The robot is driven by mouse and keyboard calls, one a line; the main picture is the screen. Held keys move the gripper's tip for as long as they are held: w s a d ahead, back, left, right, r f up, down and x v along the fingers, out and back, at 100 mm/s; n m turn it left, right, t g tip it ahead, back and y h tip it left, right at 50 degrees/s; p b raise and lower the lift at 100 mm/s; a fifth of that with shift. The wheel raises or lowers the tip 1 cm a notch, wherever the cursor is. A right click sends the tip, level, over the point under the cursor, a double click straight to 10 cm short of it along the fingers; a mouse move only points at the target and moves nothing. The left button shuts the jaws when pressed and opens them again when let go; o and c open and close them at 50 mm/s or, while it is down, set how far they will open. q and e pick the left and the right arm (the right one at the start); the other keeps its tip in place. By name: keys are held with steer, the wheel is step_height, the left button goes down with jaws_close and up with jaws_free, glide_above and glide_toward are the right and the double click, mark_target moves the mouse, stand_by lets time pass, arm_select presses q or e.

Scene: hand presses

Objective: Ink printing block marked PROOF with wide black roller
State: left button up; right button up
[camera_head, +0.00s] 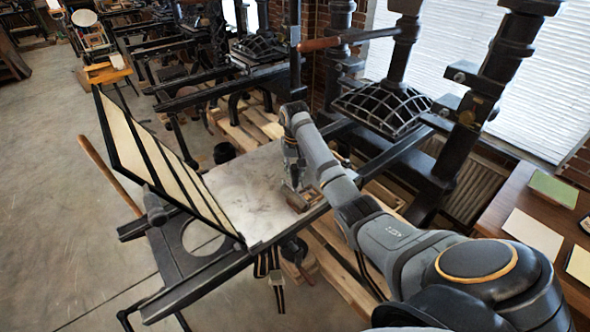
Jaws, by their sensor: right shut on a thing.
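My right arm reaches in from the lower right to the pale press bed (240,192). My right gripper (294,182) points down at the bed's right side. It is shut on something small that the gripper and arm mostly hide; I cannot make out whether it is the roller. A small brown block (304,199) lies on the bed just below the fingers, too small for any marking to be read. Whether the held thing touches it is unclear. No wide black roller can be clearly told apart. My left gripper is not in view.
A hinged frame with pale panels (160,165) stands tilted open at the bed's left. The black press (385,105) rises behind on the right. A wooden table (520,205) with paper sheets stands at right. Open floor (60,220) lies to the left.

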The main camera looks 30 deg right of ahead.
steer(key=shift+f, duration=0.3)
stand_by(0.6)
